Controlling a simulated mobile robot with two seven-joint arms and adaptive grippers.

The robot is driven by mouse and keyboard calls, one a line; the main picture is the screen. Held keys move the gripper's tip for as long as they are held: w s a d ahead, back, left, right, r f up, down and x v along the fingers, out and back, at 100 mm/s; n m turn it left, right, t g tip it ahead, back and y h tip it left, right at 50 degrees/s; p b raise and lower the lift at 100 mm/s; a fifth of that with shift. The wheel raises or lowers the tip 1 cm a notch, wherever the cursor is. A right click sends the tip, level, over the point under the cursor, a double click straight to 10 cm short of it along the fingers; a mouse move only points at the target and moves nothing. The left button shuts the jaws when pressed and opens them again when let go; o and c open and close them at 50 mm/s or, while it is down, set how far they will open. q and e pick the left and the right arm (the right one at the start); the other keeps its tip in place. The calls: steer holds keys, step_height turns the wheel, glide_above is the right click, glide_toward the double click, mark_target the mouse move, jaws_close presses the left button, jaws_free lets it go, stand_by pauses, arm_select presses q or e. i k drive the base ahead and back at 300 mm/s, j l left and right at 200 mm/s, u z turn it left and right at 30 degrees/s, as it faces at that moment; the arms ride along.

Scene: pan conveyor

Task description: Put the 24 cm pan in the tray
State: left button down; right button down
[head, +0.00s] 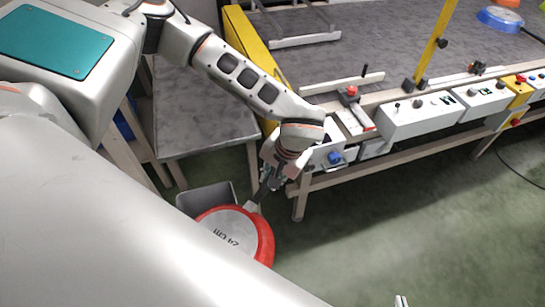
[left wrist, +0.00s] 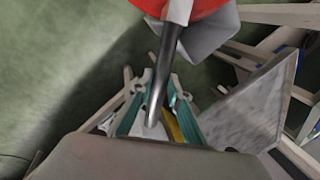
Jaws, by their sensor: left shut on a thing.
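The 24 cm pan (head: 228,226) is red-rimmed with a pale disc lettered "24 cm". My left gripper (head: 272,178) is shut on its dark handle, which also shows between the jaws in the left wrist view (left wrist: 165,70). The red pan edge (left wrist: 180,6) shows at the top there. A grey open tray (head: 186,203) is just behind the pan, which overlaps and partly hides it. I cannot tell how high the pan is over it. A small pale tip at the bottom edge of the head view may be my right gripper (head: 401,301); its jaws cannot be made out.
A grey-topped table (head: 195,100) stands left of the conveyor (head: 350,45). Control boxes (head: 418,115) and a yellow post (head: 436,42) line the conveyor's near edge. A blue pan (head: 500,19) lies at its far right. The green floor (head: 400,220) at lower right is clear.

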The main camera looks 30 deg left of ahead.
mark_target(188, 86)
steer(key=k+j+z, duration=0.15)
steer(key=k, duration=0.15)
steer(key=k+j+u, duration=0.15)
steer(key=k+j, duration=0.25)
steer(key=k+j+u, duration=0.15)
steer(key=j, duration=0.2)
steer(key=j+u, duration=0.15)
steer(key=j, duration=0.2)
steer(key=j+z, duration=0.1)
steer(key=j, duration=0.7)
steer(key=i+j+z, duration=0.15)
steer(key=j+z, duration=0.25)
steer(key=j, duration=0.85)
steer(key=j+z, duration=0.4)
steer(key=j, duration=0.85)
